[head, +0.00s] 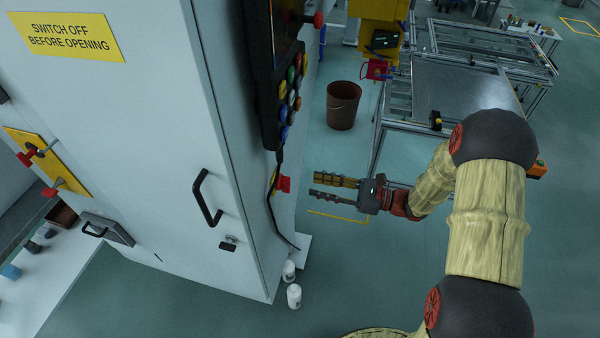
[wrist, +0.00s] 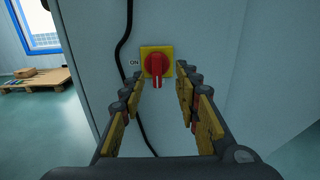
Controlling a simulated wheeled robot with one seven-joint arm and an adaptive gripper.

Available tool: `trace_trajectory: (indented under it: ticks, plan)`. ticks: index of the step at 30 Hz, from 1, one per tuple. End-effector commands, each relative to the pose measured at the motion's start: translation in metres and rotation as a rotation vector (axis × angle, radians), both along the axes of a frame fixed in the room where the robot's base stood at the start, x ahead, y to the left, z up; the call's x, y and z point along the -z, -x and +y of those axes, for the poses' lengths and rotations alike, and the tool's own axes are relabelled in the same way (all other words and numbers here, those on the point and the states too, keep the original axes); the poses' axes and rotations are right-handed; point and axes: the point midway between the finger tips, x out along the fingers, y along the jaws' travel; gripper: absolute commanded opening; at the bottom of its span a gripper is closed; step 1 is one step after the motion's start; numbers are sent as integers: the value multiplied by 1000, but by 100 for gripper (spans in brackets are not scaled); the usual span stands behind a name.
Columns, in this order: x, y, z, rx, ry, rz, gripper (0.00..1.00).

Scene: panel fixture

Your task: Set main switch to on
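The main switch (wrist: 157,65) is a red rotary knob on a yellow square plate, on the side wall of the grey cabinet. In the wrist view its handle points downward, and the word ON stands to the left of the plate. In the head view the switch (head: 283,184) shows edge-on as a small red and yellow piece. My gripper (head: 314,187) is open, with its two fingers pointing at the switch. In the wrist view my gripper (wrist: 158,98) has the knob framed between its fingertips, with nothing held. The fingers appear apart from the knob.
The cabinet (head: 155,130) carries a button panel (head: 290,90) above the switch. A black cable (wrist: 121,60) hangs left of the switch in the wrist view. A brown bucket (head: 342,106) and a metal-frame table (head: 465,95) stand behind. White canisters (head: 293,295) stand by the cabinet's foot.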

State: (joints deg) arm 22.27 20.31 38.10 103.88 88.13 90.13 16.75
Motion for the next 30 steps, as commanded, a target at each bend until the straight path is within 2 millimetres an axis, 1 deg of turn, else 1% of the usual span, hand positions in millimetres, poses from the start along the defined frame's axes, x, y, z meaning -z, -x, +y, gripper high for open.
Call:
trace_trajectory:
  ticks: [1, 5, 12, 18, 22, 29, 30]
  plan:
    - [-3, 1, 3, -6, -15, 6, 32]
    - [-2, -2, 14, -10, -16, 13, 32]
    - [-1, -14, 49, -12, -14, 12, 32]
    - [-2, -22, 69, -10, -13, 11, 32]
    - [-2, -24, 74, -9, -13, 12, 32]
    - [-3, -24, 74, -9, -13, 12, 32]
    - [-3, -24, 74, -8, -13, 12, 30]
